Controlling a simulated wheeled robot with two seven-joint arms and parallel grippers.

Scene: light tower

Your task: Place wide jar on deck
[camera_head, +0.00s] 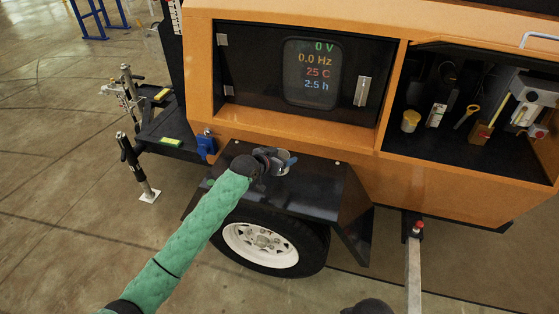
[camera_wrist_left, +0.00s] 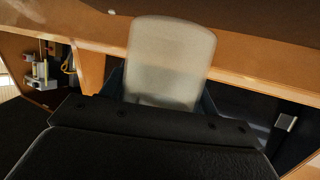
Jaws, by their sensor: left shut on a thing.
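The wide jar is a pale, frosted, whitish body (camera_wrist_left: 170,62) in the middle of the left wrist view, between the dark fingers of my left gripper (camera_head: 280,161). The gripper is shut on it. In the head view the gripper is over the flat black deck (camera_head: 312,190) above the wheel, near its back left part. The gripper hides most of the jar there, and I cannot tell whether the jar touches the deck.
The orange housing with a dark display panel (camera_head: 312,72) rises behind the deck. An open compartment (camera_head: 480,150) on the right holds a yellowish container (camera_head: 410,120) and several tools. The deck's right side is clear. A wheel (camera_head: 262,245) sits below.

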